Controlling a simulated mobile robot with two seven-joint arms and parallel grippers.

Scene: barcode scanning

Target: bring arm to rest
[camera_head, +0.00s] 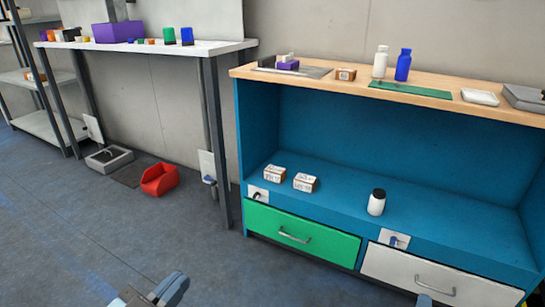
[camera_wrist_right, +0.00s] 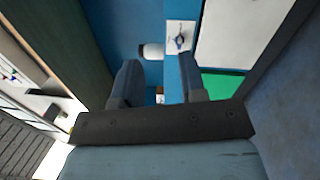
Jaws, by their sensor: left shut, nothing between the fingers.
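My left gripper (camera_head: 150,292) shows at the bottom edge of the head view, low over the floor in front of the blue workbench (camera_head: 310,138). It is shut with nothing held. Only a small tip of my right gripper (camera_head: 424,300) shows at the bottom edge, in front of the white drawer. In the right wrist view, the fingers of my right gripper (camera_wrist_right: 158,82) stand apart with nothing between them. Beyond them are a white bottle with a dark cap (camera_wrist_right: 151,50) and the blue bench.
Two small boxes (camera_head: 274,172) and the white bottle (camera_head: 376,203) stand on the bench's lower shelf, above green (camera_head: 300,235) and white (camera_head: 412,274) drawers. White and blue bottles (camera_head: 403,65) stand on top. A red bin (camera_head: 159,180) lies on the floor by the left table (camera_head: 150,50). The floor at front left is clear.

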